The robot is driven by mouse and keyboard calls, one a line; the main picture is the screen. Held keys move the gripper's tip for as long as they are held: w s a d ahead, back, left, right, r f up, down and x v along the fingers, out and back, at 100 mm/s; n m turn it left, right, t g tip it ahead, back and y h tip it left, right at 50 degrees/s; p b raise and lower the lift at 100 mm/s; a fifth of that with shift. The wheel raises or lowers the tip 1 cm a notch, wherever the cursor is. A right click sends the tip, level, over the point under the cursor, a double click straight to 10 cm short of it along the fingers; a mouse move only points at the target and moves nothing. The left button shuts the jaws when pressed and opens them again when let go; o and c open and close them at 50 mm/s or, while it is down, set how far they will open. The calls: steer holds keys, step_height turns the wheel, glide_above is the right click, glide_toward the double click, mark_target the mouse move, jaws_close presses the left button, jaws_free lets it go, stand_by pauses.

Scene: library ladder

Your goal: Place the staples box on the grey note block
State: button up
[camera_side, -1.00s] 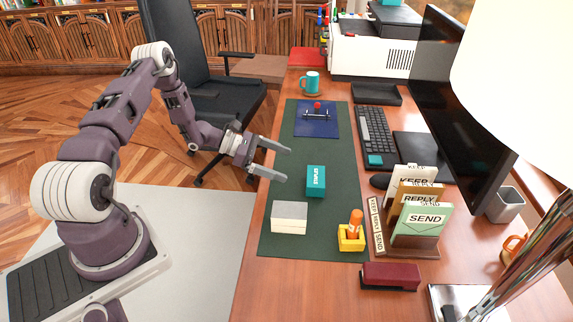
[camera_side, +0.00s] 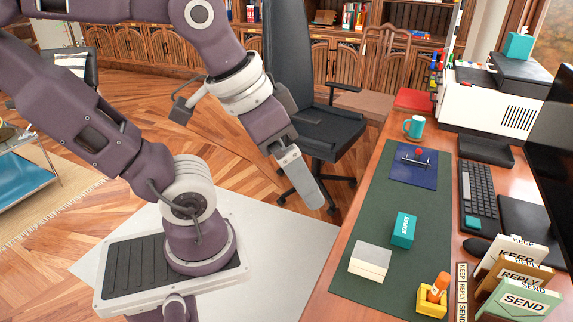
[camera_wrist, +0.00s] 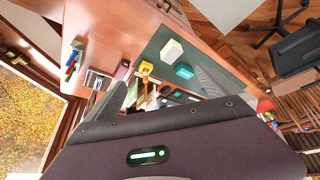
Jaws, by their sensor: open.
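The staples box (camera_side: 403,230) is a small teal box with white lettering on the green desk mat (camera_side: 362,213). It also shows in the wrist view (camera_wrist: 184,71). The grey note block (camera_side: 370,264) is a pale block just nearer the camera than the box, with a small gap between them. It shows in the wrist view (camera_wrist: 171,51) with nothing on top. My gripper (camera_side: 317,200) hangs left of the desk in the side view, apart from both things. It is open and empty; its two fingers spread in the wrist view (camera_wrist: 160,88).
A yellow holder with an orange stick (camera_side: 433,297) and a letter rack (camera_side: 515,285) stand right of the block. A black chair (camera_side: 315,120) stands behind my gripper.

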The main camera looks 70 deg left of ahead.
steer(key=shift+s+a, duration=0.3)
steer(key=shift+s, duration=0.1)
steer(key=c, duration=0.6)
steer(key=shift+o, duration=0.2)
steer(key=shift+w+m, duration=0.15)
steer(key=shift+m, duration=0.15)
steer(key=w+a+f+m+g+y, duration=0.1)
steer(key=w+a+f+m+g, duration=0.15)
steer(key=w, duration=0.55)
steer(key=m+t+y, duration=0.7)
steer(key=m+y, duration=0.2)
steer(key=m, duration=1.5)
glide_toward(405, 226)
steer(key=shift+s+d+r, duration=0.15)
steer(key=shift+d+r, duration=0.1)
steer(key=shift+r, duration=0.25)
steer(key=shift+s+d+r, duration=0.1)
steer(key=shift+d+r, duration=0.15)
steer(key=shift+r, duration=0.25)
steer(key=shift+w+f, duration=0.2)
steer(key=shift+w, duration=0.05)
steer(key=x, duration=0.7)
steer(key=f+x, duration=0.1)
steer(key=x, duration=0.3)
steer(key=shift+s+a+f, duration=0.15)
steer(key=shift+s+a, duration=0.05)
steer(key=shift+a, duration=0.05)
